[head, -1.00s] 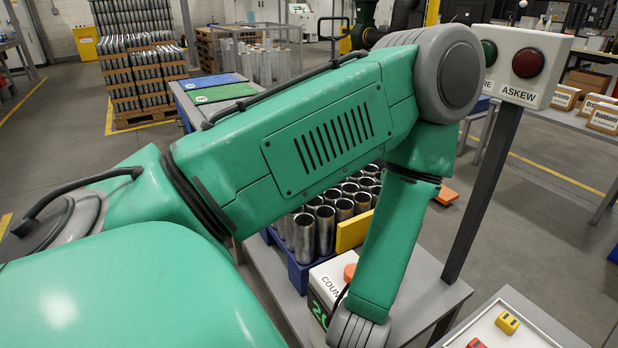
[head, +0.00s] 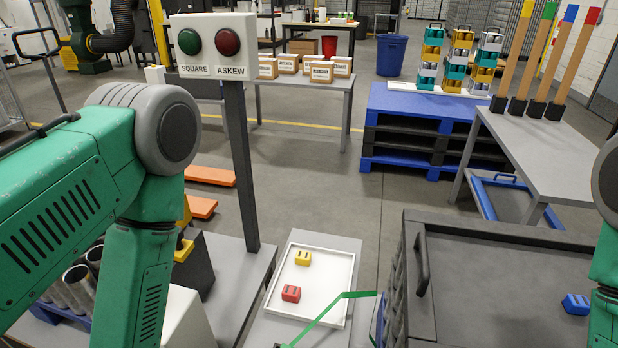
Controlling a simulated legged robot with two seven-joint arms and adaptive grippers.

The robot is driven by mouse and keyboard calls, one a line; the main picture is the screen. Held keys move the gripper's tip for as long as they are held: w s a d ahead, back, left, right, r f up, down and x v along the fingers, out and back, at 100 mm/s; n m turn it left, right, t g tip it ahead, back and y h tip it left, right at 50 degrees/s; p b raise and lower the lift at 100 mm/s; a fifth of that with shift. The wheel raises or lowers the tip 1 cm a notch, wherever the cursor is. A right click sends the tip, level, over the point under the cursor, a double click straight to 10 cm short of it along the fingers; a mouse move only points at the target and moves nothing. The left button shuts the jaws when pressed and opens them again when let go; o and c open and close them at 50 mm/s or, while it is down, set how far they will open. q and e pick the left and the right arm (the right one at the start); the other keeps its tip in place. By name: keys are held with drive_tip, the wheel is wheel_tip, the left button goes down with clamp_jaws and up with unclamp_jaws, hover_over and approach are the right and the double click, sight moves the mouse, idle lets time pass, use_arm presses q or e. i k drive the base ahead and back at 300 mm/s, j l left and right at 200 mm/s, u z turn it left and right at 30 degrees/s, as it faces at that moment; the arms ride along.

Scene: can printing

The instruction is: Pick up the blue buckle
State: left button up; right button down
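The blue buckle (head: 576,304) lies on the dark grey top of a cabinet (head: 480,262) at the lower right of the head view. Part of my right arm shows at the right edge, close beside the buckle in the picture. My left arm fills the left side. Neither gripper is in view, and whether either one holds anything cannot be seen.
A white tray (head: 279,310) holds a yellow buckle (head: 302,258) and a red buckle (head: 291,293). A green strap (head: 330,308) crosses its right edge. A black handle (head: 421,264) stands on the cabinet's left side. A post with buttons (head: 238,160) rises behind the tray.

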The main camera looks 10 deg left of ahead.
sight(574, 304)
drive_tip(key=l+z, duration=0.25)
drive_tip(key=l, duration=0.35)
drive_tip(key=l+z, duration=0.3)
drive_tip(key=l, duration=0.85)
drive_tip(key=k+l, duration=0.15)
drive_tip(key=l, duration=0.35)
